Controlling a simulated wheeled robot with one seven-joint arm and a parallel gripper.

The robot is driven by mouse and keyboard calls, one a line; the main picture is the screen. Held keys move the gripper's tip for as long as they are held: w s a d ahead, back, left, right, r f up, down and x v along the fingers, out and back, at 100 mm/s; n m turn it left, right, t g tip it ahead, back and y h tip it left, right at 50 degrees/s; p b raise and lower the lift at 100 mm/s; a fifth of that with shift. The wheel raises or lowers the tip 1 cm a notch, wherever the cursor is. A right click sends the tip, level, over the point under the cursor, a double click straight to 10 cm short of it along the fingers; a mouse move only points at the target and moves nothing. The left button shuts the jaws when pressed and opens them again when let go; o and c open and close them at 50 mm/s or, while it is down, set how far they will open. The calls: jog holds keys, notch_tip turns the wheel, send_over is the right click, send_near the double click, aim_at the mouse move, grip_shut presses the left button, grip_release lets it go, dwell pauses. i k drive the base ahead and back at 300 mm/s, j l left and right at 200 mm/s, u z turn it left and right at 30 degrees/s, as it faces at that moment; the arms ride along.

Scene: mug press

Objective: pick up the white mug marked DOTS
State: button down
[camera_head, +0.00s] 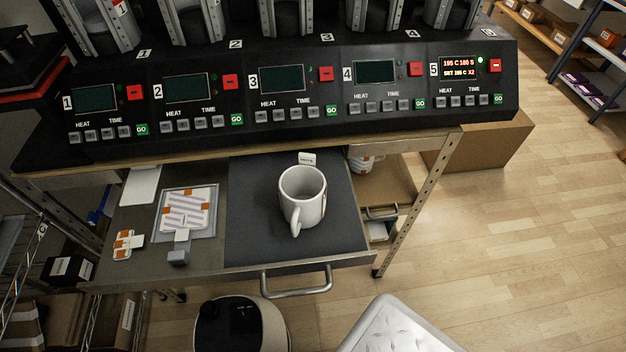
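One white mug (303,197) stands upright on a dark mat (255,235) in the pulled-out drawer (130,265). Its handle points toward the front, and a bit of coloured print shows at its right side. I cannot read any DOTS mark on it. A small white label (307,158) stands just behind the mug. My gripper is not in view.
The press bank with numbered panels (280,95) stands behind the drawer; panel 5 is lit. Printed sheets in a tray (187,212) and small tags (127,244) lie left of the mat. A bar handle (297,283) fronts the drawer. A rounded machine (240,325) stands below.

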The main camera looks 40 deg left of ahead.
aim_at(303, 186)
jog(key=i+l+u, duration=0.15)
jog(key=l+u, duration=0.6)
jog(key=l, duration=0.15)
jog(key=i+l+u, duration=0.1)
jog(key=l+u, duration=0.3)
jog(key=i+l+u, duration=0.1)
jog(key=i+u, duration=0.3)
jog(key=i+l+u, duration=0.2)
jog(key=u, duration=0.2)
jog(key=i+l+u, duration=0.4)
jog(key=k+j, duration=0.05)
